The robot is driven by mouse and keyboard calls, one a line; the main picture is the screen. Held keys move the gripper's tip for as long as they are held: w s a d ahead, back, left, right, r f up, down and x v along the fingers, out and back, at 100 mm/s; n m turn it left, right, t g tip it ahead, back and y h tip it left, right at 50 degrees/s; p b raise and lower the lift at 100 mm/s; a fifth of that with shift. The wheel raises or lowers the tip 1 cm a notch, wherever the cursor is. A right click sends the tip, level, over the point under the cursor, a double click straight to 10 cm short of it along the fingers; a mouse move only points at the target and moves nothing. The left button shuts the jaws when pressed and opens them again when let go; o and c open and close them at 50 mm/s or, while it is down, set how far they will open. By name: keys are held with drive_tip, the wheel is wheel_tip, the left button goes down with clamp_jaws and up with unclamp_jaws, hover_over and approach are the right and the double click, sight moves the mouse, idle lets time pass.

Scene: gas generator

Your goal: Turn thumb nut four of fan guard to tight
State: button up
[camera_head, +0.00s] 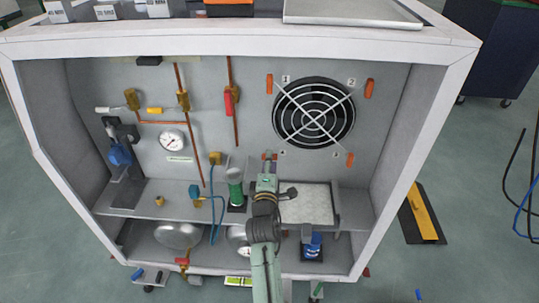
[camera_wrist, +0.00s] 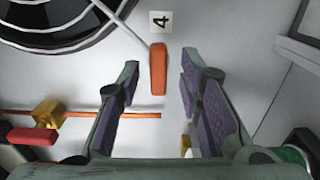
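The fan guard (camera_head: 313,113) is a round black grille on the back wall, held by crossing wires with orange thumb nuts at its corners. Thumb nut four (camera_wrist: 158,68) is orange and elongated, its long side running up and down in the wrist view, below the "4" label (camera_wrist: 160,21). My gripper (camera_wrist: 160,72) is open, with one finger on each side of the nut in the picture and gaps on both sides. In the head view my gripper (camera_head: 269,161) is at the guard's lower left corner and hides most of nut four.
An orange-brown pipe (camera_wrist: 110,115) with a brass fitting and red handle lies left of my gripper in the wrist view. In the head view a green-and-white cylinder (camera_head: 235,186) stands close left of my arm. A pale panel (camera_head: 310,203) lies right of it.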

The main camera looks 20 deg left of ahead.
drive_tip(key=shift+w, duration=0.15)
drive_tip(key=shift+c, duration=0.2)
clamp_jaws()
idle(0.3)
